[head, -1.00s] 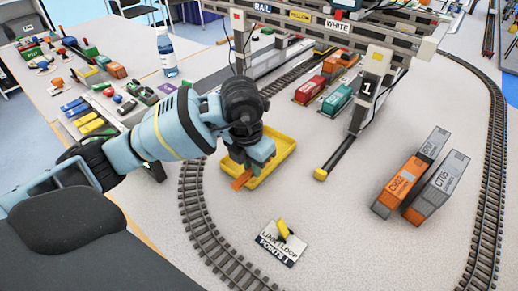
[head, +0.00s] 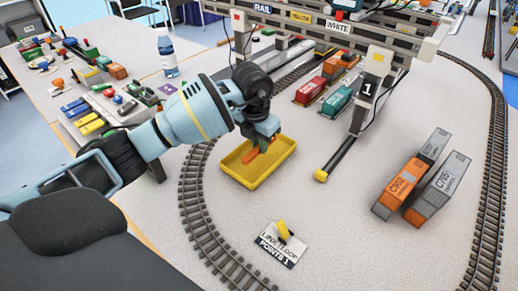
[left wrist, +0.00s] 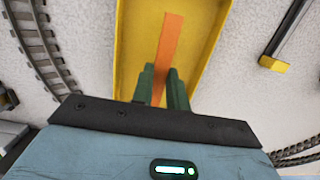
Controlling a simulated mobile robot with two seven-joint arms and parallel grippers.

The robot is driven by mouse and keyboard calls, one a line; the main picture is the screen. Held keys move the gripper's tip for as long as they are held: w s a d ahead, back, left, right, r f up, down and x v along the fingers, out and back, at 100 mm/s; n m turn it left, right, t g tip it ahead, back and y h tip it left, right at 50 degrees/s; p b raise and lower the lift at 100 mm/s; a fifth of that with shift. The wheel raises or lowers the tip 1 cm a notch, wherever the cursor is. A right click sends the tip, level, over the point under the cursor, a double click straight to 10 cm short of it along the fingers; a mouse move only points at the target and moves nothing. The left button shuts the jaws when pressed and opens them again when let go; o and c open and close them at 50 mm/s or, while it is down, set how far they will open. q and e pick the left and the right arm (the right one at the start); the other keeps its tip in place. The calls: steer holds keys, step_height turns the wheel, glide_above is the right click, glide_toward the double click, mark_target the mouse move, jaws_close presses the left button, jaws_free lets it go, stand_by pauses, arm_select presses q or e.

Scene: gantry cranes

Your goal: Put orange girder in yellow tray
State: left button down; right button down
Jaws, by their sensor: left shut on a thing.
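The orange girder (head: 251,155) is held in my left gripper (head: 261,143), over the yellow tray (head: 238,178). In the left wrist view the girder (left wrist: 170,50) points away from the two green fingers of the gripper (left wrist: 162,88), which are shut on its near part. The yellow tray (left wrist: 128,45) lies behind it, and the girder appears within the tray's walls. I cannot tell whether the girder touches the tray floor. My right gripper is not in view.
The curved track (head: 196,205) runs left of the tray. A yellow-tipped dark bar (head: 336,160) lies to its right, below the gantry post (head: 367,90). A points lever plate (head: 279,243) sits in front. Containers (head: 405,182) stand at the right.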

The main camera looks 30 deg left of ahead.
mark_target(256, 150)
arm_select(q)
steer(key=shift+f, duration=1.3)
steer(key=shift+f, duration=0.1)
steer(key=c, duration=1.4)
jaws_free()
steer(key=r, duration=0.4)
steer(key=s+r, duration=0.1)
steer(key=r, duration=0.7)
steer(key=shift+s+a+p, duration=0.1)
steer(key=shift+s+p, duration=0.15)
steer(key=shift+p, duration=0.15)
